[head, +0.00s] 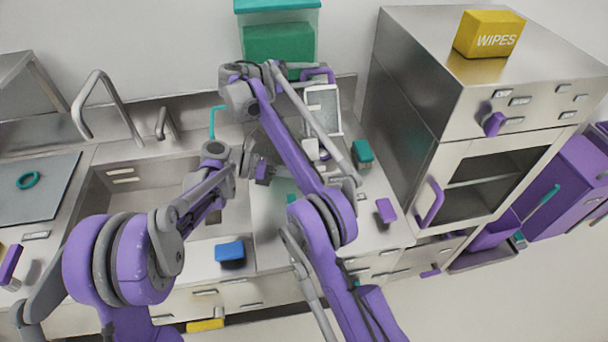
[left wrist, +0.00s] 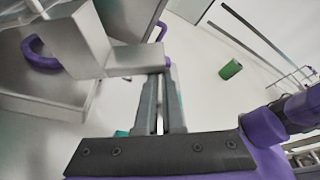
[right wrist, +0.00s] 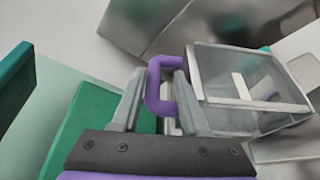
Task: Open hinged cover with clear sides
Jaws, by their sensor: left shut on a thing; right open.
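The clear-sided cover (head: 324,106) has a pale grey frame and stands on the counter beside the tall steel cabinet. Its purple handle (head: 318,73) is at the top in the head view. In the right wrist view the handle (right wrist: 153,84) lies between the open fingers of my right gripper (right wrist: 160,80), with the clear panels (right wrist: 245,75) to its right. My left gripper (left wrist: 160,98) is shut on a pale grey block-like part (left wrist: 137,60); which object it belongs to is unclear. In the head view the left gripper (head: 262,170) is over the counter, left of the cover.
A green-filled clear bin (head: 279,40) stands behind my right arm. The steel cabinet (head: 420,80) closes off the right side, with a yellow wipes box (head: 489,34) on top. A sink (head: 140,195) and blue sponge-like block (head: 229,251) are at left. A teal-topped item (head: 362,152) stands nearby.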

